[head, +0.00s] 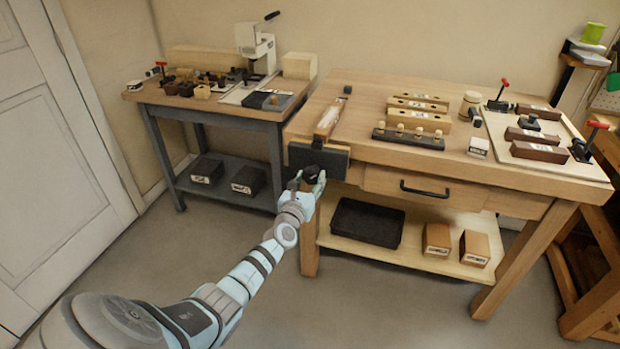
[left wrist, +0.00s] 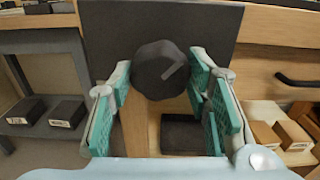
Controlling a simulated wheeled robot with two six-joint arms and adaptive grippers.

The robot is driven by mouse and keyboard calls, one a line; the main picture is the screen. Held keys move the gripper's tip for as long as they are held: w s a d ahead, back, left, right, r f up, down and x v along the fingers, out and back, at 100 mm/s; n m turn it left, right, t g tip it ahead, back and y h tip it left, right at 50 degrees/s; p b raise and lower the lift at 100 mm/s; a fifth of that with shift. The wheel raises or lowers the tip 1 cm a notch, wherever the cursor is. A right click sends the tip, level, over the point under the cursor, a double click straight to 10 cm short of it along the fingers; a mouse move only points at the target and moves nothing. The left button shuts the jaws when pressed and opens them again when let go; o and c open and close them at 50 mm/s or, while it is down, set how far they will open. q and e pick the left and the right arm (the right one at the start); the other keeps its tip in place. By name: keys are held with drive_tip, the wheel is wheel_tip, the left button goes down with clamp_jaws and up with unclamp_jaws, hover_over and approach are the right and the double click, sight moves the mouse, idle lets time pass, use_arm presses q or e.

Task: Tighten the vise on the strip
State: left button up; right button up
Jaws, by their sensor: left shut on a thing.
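The vise (head: 318,158) is a dark plate on the left front edge of the wooden bench, with a black knob facing me. The knob is dark and many-sided, with a pale mark slanting to the upper right. My right gripper is not in view.
The bench (head: 380,86) carries slotted wooden blocks, a dark rack (head: 408,138) and a board with red-handled clamps. A drawer handle (head: 425,189) sticks out to the right of the vise. A black tray (head: 367,222) sits on the lower shelf. Floor in front is clear.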

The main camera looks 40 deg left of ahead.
use_arm(q)
drive_tip(key=shift+m, duration=1.2)
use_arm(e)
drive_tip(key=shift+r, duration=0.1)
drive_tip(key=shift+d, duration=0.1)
use_arm(q)
drive_tip(key=m, duration=0.3)
drive_tip(key=shift+w+m+p, duration=0.1)
drive_tip(key=shift+m+p, duration=0.2)
drive_tip(key=shift+m, duration=0.1)
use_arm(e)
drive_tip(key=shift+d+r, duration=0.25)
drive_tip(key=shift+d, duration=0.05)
use_arm(q)
drive_tip(key=shift+m, duration=0.3)
